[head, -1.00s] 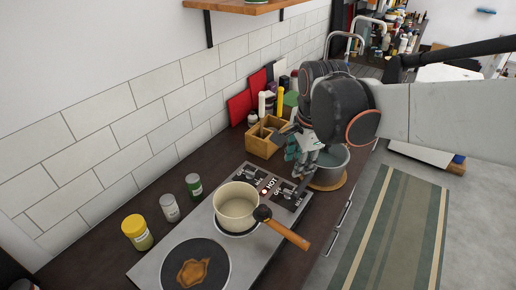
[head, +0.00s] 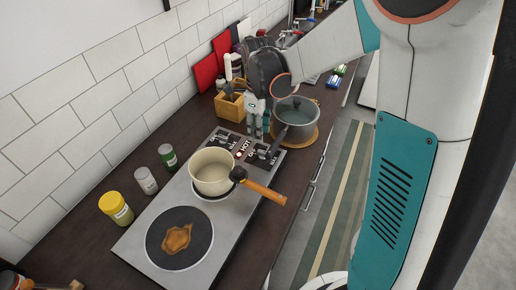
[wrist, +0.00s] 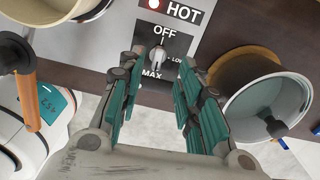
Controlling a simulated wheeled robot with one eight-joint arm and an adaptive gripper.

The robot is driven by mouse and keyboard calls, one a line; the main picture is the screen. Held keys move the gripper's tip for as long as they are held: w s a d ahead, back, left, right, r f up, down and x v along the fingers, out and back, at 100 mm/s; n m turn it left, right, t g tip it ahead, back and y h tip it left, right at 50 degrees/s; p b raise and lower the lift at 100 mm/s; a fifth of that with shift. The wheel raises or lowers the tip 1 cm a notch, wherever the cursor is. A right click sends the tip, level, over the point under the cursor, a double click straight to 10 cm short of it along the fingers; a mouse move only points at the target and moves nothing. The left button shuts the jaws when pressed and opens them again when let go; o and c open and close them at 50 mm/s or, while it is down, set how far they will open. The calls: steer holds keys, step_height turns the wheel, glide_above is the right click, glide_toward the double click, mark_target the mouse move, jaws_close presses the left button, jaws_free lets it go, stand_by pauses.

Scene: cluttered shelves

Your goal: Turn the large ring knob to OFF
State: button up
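The hob's control panel has two knobs either side of a red light marked HOT, one on the far panel (head: 222,141) and one on the near panel (head: 263,154). In the wrist view a grey knob (wrist: 157,58) sits on a black dial plate with OFF above it, LOW at right and MAX at lower left. Its grip looks roughly upright, but I cannot tell its exact setting. My gripper (wrist: 160,76) is open, with teal fingers either side of this knob in the picture. Contact is not clear. The gripper (head: 259,122) also shows above the panel's right edge in the head view.
A cream saucepan (head: 212,174) stands on one ring, its wooden handle pointing towards the front edge. A stained dark ring (head: 160,252) is at the left. A grey pot (head: 299,128) on a wooden board and a wooden box (head: 229,107) stand close to my gripper.

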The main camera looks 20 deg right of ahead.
mark_target(258, 147)
step_height(258, 147, down, 8)
steer(key=shift+f+b, duration=0.2)
steer(key=shift+b, duration=1)
jaws_close()
